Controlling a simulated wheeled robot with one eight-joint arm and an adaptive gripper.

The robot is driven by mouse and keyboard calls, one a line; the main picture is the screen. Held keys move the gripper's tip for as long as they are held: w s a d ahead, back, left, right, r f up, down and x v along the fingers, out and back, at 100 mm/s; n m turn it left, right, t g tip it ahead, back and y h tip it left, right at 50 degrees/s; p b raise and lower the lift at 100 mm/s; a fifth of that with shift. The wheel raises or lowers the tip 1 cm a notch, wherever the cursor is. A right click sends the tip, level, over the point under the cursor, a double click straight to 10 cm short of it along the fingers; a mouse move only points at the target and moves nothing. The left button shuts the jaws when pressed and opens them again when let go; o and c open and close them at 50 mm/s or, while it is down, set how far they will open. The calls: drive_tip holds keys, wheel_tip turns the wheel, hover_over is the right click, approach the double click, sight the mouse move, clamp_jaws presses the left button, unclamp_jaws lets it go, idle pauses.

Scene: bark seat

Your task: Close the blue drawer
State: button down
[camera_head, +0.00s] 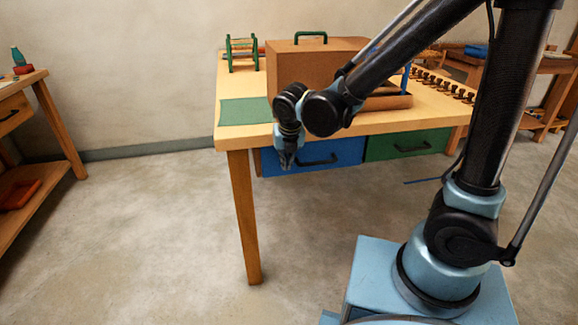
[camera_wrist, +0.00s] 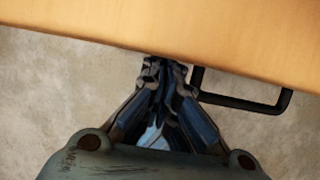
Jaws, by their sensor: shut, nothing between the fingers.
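The blue drawer (camera_head: 347,148) sits under the workbench's front edge, left of a green drawer. Its black bar handle (camera_head: 322,160) faces me and also shows in the wrist view (camera_wrist: 240,102), sticking out past the wooden edge. No drawer interior shows in either view. I cannot tell whether the front is fully flush. My gripper (camera_head: 287,165) hangs fingers down in front of the left part of the blue front, left of the handle. In the wrist view its fingers (camera_wrist: 163,68) are together and empty, close to the wooden edge. I cannot tell whether they touch the drawer.
The green drawer (camera_head: 408,145) has its own black handle. The workbench (camera_head: 232,92) holds a brown box (camera_head: 310,68), a green mat (camera_head: 245,111) and a green rack (camera_head: 242,53). A side table (camera_head: 42,90) stands far left. The floor before the bench's left leg is clear.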

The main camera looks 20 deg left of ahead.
drive_tip(key=shift+w+a, duration=0.35)
drive_tip(key=shift+w, duration=0.2)
